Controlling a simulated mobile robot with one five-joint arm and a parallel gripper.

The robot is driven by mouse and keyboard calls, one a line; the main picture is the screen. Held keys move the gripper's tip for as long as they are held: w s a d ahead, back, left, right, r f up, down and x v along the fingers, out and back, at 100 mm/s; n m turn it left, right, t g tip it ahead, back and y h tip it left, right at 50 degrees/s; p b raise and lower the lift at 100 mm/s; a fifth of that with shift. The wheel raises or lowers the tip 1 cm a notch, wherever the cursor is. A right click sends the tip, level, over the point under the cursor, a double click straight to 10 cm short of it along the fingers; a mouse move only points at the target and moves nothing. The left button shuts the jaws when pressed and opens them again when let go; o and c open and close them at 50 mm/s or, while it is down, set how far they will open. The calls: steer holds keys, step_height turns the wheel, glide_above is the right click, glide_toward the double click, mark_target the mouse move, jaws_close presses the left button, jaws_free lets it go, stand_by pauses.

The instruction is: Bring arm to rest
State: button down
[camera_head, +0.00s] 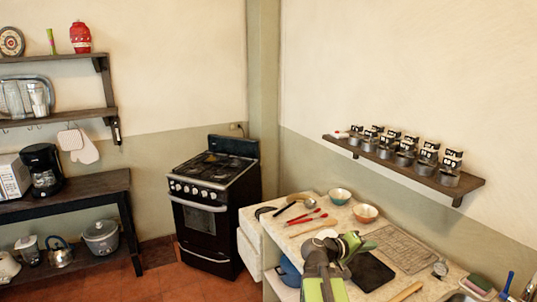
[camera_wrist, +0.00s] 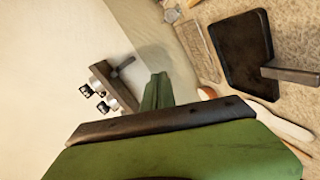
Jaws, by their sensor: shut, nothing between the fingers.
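My arm, green and dark grey, shows low in the middle of the head view, folded above the counter. My gripper (camera_head: 356,244) is shut and empty, over the counter beside a black square pan (camera_head: 371,271). In the wrist view green and dark parts of my own arm fill the lower middle, and the fingertips cannot be made out clearly there. The pan (camera_wrist: 243,48), with its handle, lies at the upper right of that view.
The counter (camera_head: 283,228) holds two bowls (camera_head: 340,196), red-handled utensils (camera_head: 308,217) and a grey board (camera_head: 402,247). A wall shelf (camera_head: 405,169) with several small cups and labelled jars hangs above it. A black stove (camera_head: 211,200) stands left; the floor before it is clear.

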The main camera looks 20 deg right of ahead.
steer(key=w+a+f+n+t+y, duration=0.1)
steer(key=w+a+f+y, duration=0.25)
steer(key=a, duration=0.55)
steer(key=w+a+f+y, duration=0.2)
steer(key=a+f, duration=0.3)
steer(key=a, duration=0.4)
steer(key=w+a+f+n+t+y, duration=0.15)
steer(key=a+f, duration=0.25)
steer(key=a, duration=0.5)
steer(key=s+a+f+g+y, duration=0.1)
steer(key=s+a+f+y, duration=0.1)
steer(key=a, duration=0.6)
steer(key=s+a+f+g+y, duration=0.2)
steer(key=a+y, duration=0.3)
steer(key=a, duration=0.4)
steer(key=shift+a+f+y, duration=0.15)
steer(key=shift+f+y, duration=0.05)
steer(key=shift+y, duration=0.1)
steer(key=shift+n, duration=0.25)
